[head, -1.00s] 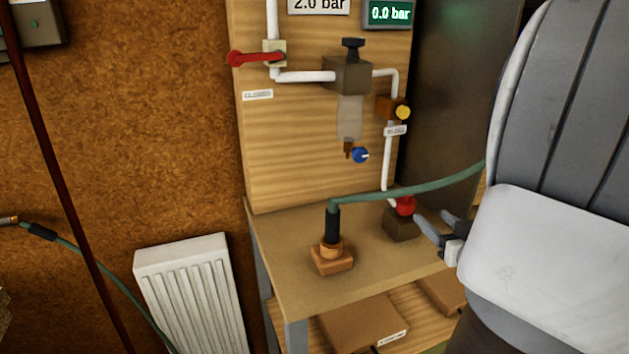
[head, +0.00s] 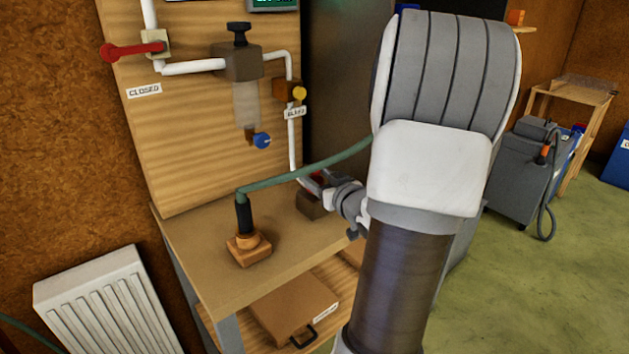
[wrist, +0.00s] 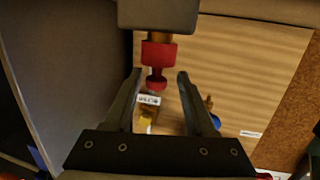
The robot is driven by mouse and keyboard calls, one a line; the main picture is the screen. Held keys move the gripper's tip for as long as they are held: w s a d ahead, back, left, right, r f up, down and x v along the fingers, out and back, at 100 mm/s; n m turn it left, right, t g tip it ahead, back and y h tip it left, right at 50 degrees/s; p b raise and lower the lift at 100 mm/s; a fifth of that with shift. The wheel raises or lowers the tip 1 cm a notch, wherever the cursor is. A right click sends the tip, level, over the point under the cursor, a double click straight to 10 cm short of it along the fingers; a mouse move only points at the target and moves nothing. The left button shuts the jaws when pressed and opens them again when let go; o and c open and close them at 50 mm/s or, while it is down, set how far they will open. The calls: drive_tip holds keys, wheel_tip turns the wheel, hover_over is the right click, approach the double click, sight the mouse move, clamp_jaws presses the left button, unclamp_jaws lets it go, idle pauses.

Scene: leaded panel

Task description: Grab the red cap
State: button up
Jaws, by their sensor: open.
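The red cap (wrist: 158,52) sits on a short brown neck of a grey-brown block (wrist: 158,12) in the wrist view, with a narrower red knob at its end. My gripper (wrist: 160,72) is open, with one finger on each side of the knob end of the cap. I see gaps between the fingers and the cap. In the head view the block (head: 309,204) stands on the bench, and my gripper (head: 318,184) mostly hides the red cap (head: 319,177).
A green hose (head: 300,172) arcs from a black fitting (head: 243,214) on the bench past my gripper. White pipe (head: 291,140) with a yellow knob (head: 299,94) and a blue knob (head: 261,141) runs on the wooden panel behind. A dark cabinet (head: 338,80) stands beside the panel.

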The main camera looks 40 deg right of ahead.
sight(316, 178)
drive_tip(key=x, duration=0.2)
drive_tip(key=b+x, duration=0.1)
drive_tip(key=x, duration=0.1)
drive_tip(key=shift+d+f, duration=0.2)
drive_tip(key=shift+f, duration=0.2)
drive_tip(key=shift+w+d, duration=0.2)
drive_tip(key=shift+w, duration=0.3)
drive_tip(key=shift+f, duration=0.1)
clamp_jaws()
